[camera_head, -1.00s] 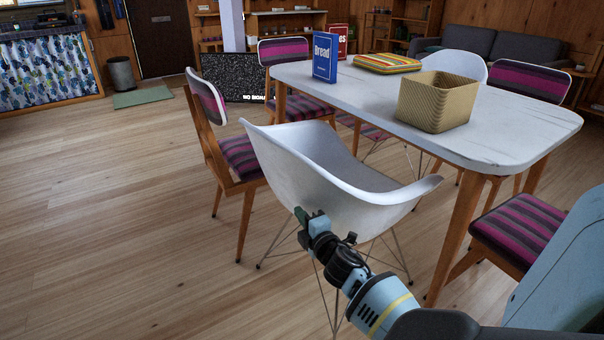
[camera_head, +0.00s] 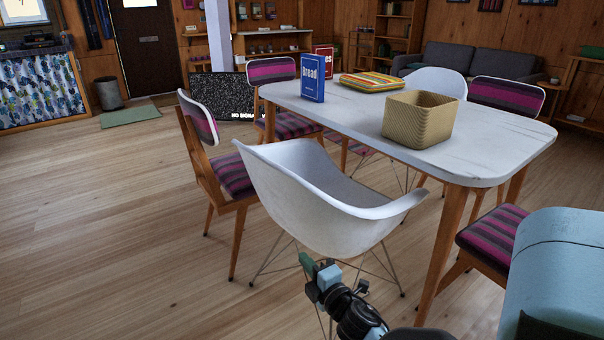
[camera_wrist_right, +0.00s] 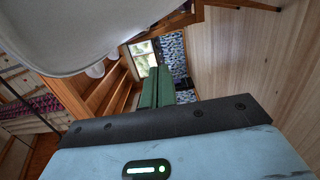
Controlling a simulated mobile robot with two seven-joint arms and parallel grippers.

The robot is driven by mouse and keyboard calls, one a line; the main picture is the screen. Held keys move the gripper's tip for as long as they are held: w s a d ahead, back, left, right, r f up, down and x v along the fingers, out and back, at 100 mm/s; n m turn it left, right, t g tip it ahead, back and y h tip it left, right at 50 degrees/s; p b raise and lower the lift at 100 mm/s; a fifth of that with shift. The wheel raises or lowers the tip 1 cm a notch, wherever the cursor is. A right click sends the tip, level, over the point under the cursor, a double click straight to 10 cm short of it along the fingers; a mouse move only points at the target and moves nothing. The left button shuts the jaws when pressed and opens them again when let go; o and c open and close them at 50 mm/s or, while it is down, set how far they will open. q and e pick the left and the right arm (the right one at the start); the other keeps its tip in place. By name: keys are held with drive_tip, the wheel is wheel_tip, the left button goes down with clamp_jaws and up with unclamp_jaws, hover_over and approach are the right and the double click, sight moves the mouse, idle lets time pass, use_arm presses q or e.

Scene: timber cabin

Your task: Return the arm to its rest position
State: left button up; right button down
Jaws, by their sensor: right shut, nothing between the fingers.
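My right gripper (camera_head: 307,264) shows low in the middle of the head view, in front of the white shell chair (camera_head: 315,195). Its green fingers are together and hold nothing. In the right wrist view its green fingers (camera_wrist_right: 157,88) also lie closed side by side, and the white chair (camera_wrist_right: 75,30) fills the upper left close by. From the head view I cannot tell if the gripper touches the chair's legs. My left gripper is not in view.
The white table (camera_head: 490,150) holds a woven basket (camera_head: 418,120), a blue Bread box (camera_head: 312,78), a red box (camera_head: 324,58) and a striped cloth item (camera_head: 374,82). Striped chairs (camera_head: 212,150) stand around it. Wooden floor (camera_head: 100,220) at the left is clear.

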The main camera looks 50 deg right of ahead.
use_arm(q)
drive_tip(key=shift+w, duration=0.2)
